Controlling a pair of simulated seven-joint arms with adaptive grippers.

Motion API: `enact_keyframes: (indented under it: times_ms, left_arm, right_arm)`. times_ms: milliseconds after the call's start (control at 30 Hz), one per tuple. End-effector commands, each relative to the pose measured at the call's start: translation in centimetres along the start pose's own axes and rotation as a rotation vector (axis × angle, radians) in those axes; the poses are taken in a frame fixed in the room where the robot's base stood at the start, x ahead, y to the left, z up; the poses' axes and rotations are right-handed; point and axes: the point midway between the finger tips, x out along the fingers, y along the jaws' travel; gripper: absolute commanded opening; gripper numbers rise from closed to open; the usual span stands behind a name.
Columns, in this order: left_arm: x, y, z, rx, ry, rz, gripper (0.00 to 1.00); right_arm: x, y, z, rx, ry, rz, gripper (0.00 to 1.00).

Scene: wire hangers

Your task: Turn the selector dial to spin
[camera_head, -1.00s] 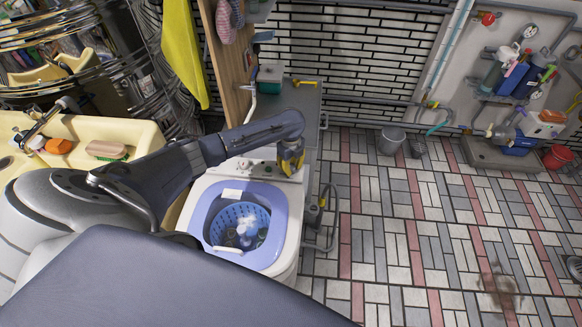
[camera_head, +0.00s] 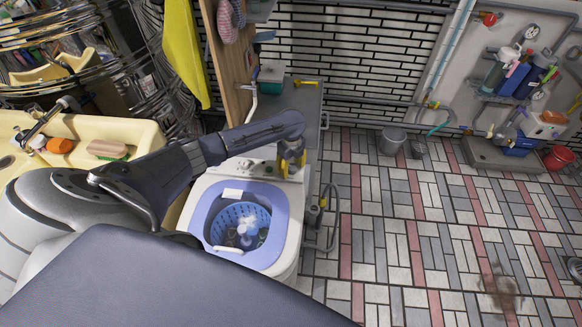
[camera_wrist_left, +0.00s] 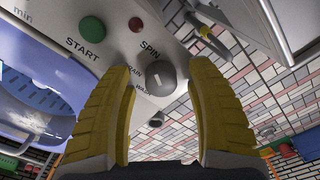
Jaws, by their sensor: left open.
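The grey selector dial (camera_wrist_left: 160,78) is on the machine's pale control panel in the left wrist view. SPIN is printed above it, with DRAIN and WASH, partly covered, at its left. The exact setting is hard to read. My left gripper (camera_head: 292,165) is over the panel at the back of the washing machine (camera_head: 206,190). Its yellow fingers (camera_wrist_left: 160,85) are open, one on each side of the dial in that view, with nothing between them clearly gripped. The dial is not clearly visible in the head view. My right gripper is not in view.
A green START button (camera_wrist_left: 92,29) and a red round part (camera_wrist_left: 135,24) are near the dial. The blue tub (camera_head: 240,225) is open in front. A grey counter (camera_head: 297,100) stands behind the machine. Tiled floor at right (camera_head: 400,240) is mostly clear.

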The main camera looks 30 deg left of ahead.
Motion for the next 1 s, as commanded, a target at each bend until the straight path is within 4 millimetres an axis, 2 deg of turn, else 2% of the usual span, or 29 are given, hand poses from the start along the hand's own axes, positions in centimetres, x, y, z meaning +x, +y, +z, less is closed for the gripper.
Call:
enact_keyframes:
  times_ms: [167,267,700,1000]
  left_arm:
    - [-0.4,-0.1,0.0,0.000,0.000,-0.002,0.56]
    - [-1.4,-0.2,0.0,0.000,0.001,-0.005,0.56]
    - [-8.7,-0.1,0.1,0.001,-0.001,-0.002,0.56]
    - [-11.6,0.0,0.1,-0.001,-0.001,-0.001,0.56]
  right_arm:
    - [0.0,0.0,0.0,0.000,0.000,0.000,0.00]
    - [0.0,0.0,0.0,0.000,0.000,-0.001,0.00]
    - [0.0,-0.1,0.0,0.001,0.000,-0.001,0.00]
    - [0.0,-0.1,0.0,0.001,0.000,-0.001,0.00]
